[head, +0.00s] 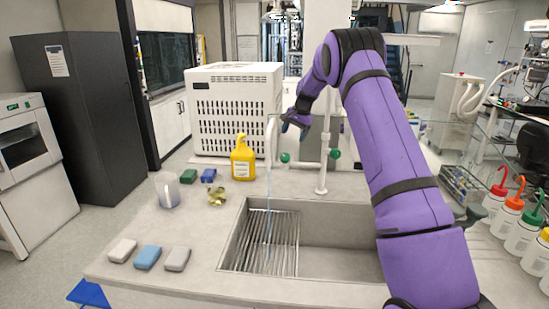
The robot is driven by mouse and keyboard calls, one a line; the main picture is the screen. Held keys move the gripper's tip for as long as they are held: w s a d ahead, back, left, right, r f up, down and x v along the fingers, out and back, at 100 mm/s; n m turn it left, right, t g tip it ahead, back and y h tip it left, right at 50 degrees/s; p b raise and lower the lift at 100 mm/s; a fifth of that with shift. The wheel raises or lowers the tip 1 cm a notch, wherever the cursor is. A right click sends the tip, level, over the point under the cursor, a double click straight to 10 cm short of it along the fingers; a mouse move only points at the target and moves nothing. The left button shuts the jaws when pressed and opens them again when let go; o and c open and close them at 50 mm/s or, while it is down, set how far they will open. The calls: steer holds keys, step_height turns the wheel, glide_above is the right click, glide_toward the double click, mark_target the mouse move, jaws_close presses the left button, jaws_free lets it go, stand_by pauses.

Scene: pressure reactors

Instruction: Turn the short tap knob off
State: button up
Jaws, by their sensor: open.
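A white tap (323,165) stands at the back edge of the sink (340,262). It has a green knob on its left side (285,157) and another green knob on its right side (336,153). I cannot tell for sure which one is the short tap knob. A thin stream of water (268,215) falls from the spout (271,130) into the sink. My gripper (291,126) is open, above the left green knob and close to the spout, apart from the knob. Its fingers are small and dark in this view.
A yellow bottle (243,160), a glass beaker (167,190) and several sponges (148,257) stand left of the sink. A white vented box (235,108) is behind. Wash bottles (520,232) with coloured caps stand at the right. My purple arm crosses the sink's right side.

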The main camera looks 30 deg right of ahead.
mark_target(286, 156)
steer(key=x, duration=1.2)
steer(key=shift+w+d+f, duration=0.15)
steer(key=shift+w+d, duration=0.05)
steer(key=shift+w, duration=0.15)
steer(key=shift+c, duration=0.4)
steer(key=c, duration=0.8)
steer(key=shift+c, duration=0.2)
steer(key=shift+m, duration=0.3)
steer(key=m+t+y, duration=0.1)
steer(key=m+t, duration=0.1)
steer(key=m, duration=0.1)
steer(key=shift+m, duration=0.4)
steer(key=shift+m+t, duration=1.5)
steer(key=shift+m, duration=0.6)
